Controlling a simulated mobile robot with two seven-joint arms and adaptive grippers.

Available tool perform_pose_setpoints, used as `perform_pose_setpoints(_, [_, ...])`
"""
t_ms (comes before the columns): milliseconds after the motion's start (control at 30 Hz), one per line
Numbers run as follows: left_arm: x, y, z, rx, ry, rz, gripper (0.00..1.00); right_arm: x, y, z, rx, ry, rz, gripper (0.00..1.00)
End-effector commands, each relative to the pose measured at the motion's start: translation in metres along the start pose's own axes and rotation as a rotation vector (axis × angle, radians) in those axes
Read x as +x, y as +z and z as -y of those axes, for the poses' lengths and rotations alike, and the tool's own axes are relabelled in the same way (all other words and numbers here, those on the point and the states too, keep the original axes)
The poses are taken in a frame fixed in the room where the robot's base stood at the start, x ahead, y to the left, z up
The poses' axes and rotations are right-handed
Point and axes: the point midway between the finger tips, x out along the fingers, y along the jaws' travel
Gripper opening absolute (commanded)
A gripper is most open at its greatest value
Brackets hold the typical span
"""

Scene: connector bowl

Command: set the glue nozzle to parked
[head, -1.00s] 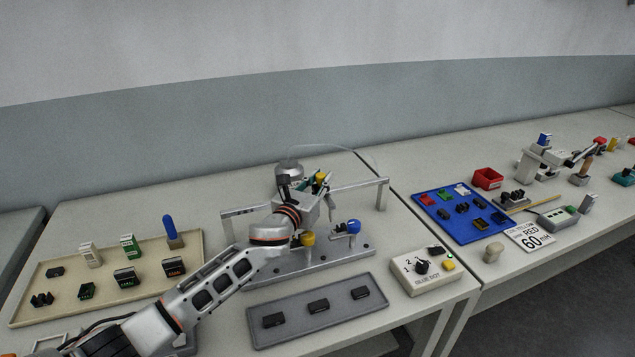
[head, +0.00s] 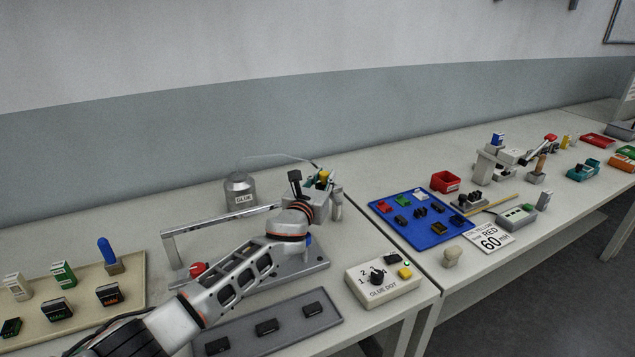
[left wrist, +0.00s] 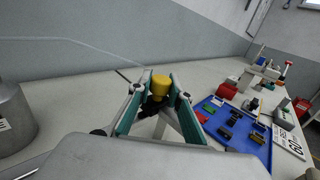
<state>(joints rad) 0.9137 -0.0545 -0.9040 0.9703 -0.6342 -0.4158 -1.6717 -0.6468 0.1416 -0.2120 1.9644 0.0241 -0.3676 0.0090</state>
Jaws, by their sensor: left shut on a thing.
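My left gripper (head: 322,180) is at the right end of the silver rail (head: 222,217) on the glue stand. In the left wrist view its teal fingers (left wrist: 158,102) are closed around the dark body of the glue nozzle's carriage. Its yellow top (left wrist: 160,86) sticks up between the fingertips; it also shows in the head view (head: 324,175). A thin clear hose runs from the glue bottle (head: 240,190) to the carriage. The nozzle tip below is hidden by my gripper and arm. My right gripper is not in view.
A grey tray (head: 236,345) with black connectors lies in front of the stand. A glue dot box (head: 383,284) with a dial stands to its right. A blue tray (head: 436,240) of connectors and a red bin (head: 445,182) are further right. A beige tray (head: 135,290) is left.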

Motion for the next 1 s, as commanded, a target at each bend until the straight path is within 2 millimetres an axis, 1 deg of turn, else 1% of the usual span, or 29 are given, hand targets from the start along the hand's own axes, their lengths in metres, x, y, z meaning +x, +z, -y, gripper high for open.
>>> perform_pose_setpoints(133, [0.0024, 0.0018, 0.0015, 0.000, 0.000, 0.002, 0.00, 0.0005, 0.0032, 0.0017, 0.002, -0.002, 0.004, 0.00])
perform_pose_setpoints(400, [0.0026, 0.0036, 0.0025, -0.001, -0.001, 0.004, 0.00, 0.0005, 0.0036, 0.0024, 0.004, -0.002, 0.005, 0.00])
perform_pose_setpoints(433, [0.0026, 0.0037, 0.0026, -0.001, -0.001, 0.004, 0.24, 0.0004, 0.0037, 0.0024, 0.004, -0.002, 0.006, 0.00])
perform_pose_setpoints(467, [0.0026, 0.0038, 0.0027, -0.001, -0.002, 0.004, 0.32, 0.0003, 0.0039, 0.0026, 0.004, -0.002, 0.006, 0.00])
perform_pose_setpoints(500, [0.0025, 0.0037, 0.0028, -0.001, -0.002, 0.004, 0.37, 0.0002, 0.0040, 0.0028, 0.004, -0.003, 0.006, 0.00])
perform_pose_setpoints(867, [0.0011, 0.0017, 0.0021, -0.001, -0.001, 0.002, 0.37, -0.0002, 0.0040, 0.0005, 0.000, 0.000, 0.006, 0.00])
perform_pose_setpoints(1000, [-0.0054, 0.0016, 0.0015, -0.002, 0.000, 0.003, 0.37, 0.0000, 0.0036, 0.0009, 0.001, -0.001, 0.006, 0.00])
